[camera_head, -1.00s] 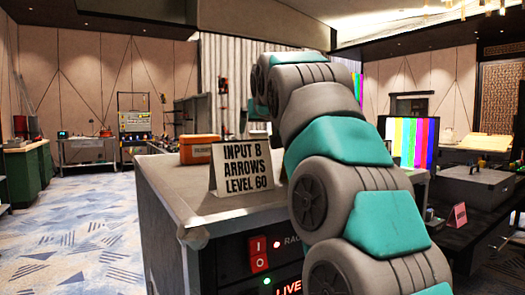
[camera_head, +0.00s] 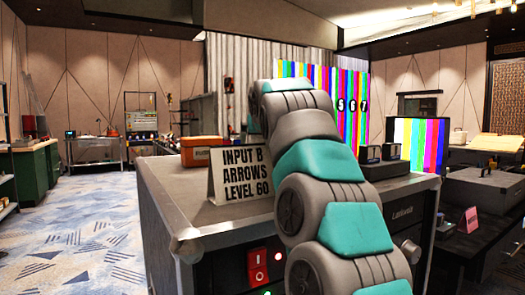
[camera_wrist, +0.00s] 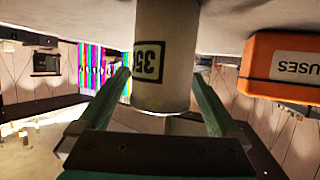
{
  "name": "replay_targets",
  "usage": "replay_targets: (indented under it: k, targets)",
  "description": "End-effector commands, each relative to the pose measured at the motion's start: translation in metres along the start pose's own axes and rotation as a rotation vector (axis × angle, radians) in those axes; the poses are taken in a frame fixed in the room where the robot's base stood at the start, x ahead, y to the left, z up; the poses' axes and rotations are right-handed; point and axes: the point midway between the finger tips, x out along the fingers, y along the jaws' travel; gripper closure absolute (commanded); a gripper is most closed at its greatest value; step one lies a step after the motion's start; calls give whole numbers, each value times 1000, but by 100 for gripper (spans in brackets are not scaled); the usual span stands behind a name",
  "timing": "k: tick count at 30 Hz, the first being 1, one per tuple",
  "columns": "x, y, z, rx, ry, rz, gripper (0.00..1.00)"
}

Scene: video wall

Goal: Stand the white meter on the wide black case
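In the wrist view, which is upside down, a whitish cylinder (camera_wrist: 165,65) with a black-framed number label is between the two fingers of my gripper (camera_wrist: 160,76). I cannot tell for sure that it is the white meter. The fingers look spread on either side of it; contact is not clear. In the head view my arm hides my gripper and this cylinder. I cannot tell which case is the wide one.
A dark bench with a grey case (camera_head: 483,188) is at right.

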Motion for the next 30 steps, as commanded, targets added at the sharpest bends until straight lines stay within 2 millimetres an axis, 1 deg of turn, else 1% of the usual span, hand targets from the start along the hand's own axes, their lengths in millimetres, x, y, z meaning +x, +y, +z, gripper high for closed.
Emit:
replay_targets:
  k: [1, 2, 25, 26, 30]
  targets:
    - [0, 0, 0, 0, 0, 0, 8]
    - [0, 0, 0, 0, 0, 0, 11]
    - [0, 0, 0, 0, 0, 0, 98]
    - [0, 0, 0, 0, 0, 0, 100]
    - [0, 0, 0, 0, 1, 0, 100]
